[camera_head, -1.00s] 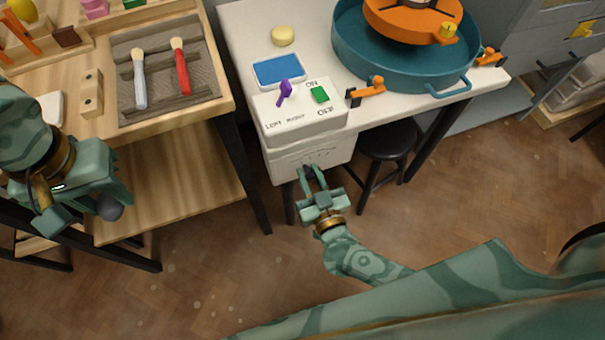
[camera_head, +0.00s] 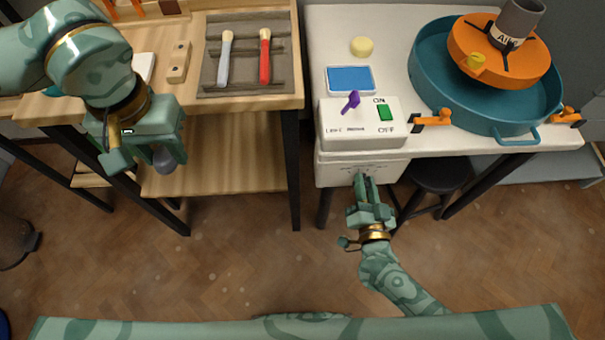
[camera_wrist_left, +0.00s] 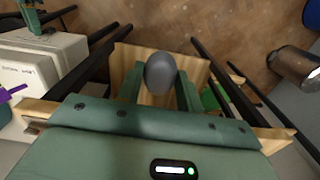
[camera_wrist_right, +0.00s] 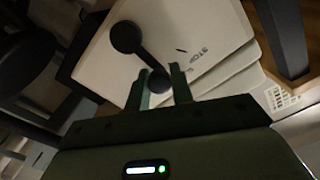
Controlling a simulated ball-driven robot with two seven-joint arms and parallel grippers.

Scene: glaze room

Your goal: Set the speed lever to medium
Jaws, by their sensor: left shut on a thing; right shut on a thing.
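The speed lever (camera_wrist_right: 143,57) is a black bar with a round hub at one end and a round knob at the other, on the white front of the control box (camera_head: 345,170). The word STOP is printed beside it; no medium mark is readable. My right gripper (camera_head: 362,180) is at the box front, and the right wrist view shows its fingers (camera_wrist_right: 160,75) closed around the lever's knob. My left gripper (camera_head: 165,150) is away from the box, at the left table, shut on a dark grey egg-shaped thing (camera_wrist_left: 160,73).
On the box top are a purple knob (camera_head: 351,101) and a green ON/OFF switch (camera_head: 384,112). A teal basin (camera_head: 430,90) with an orange wheel stands at the right. A black stool (camera_head: 443,175) is close right of my right gripper. Brushes (camera_head: 265,60) lie on the left table.

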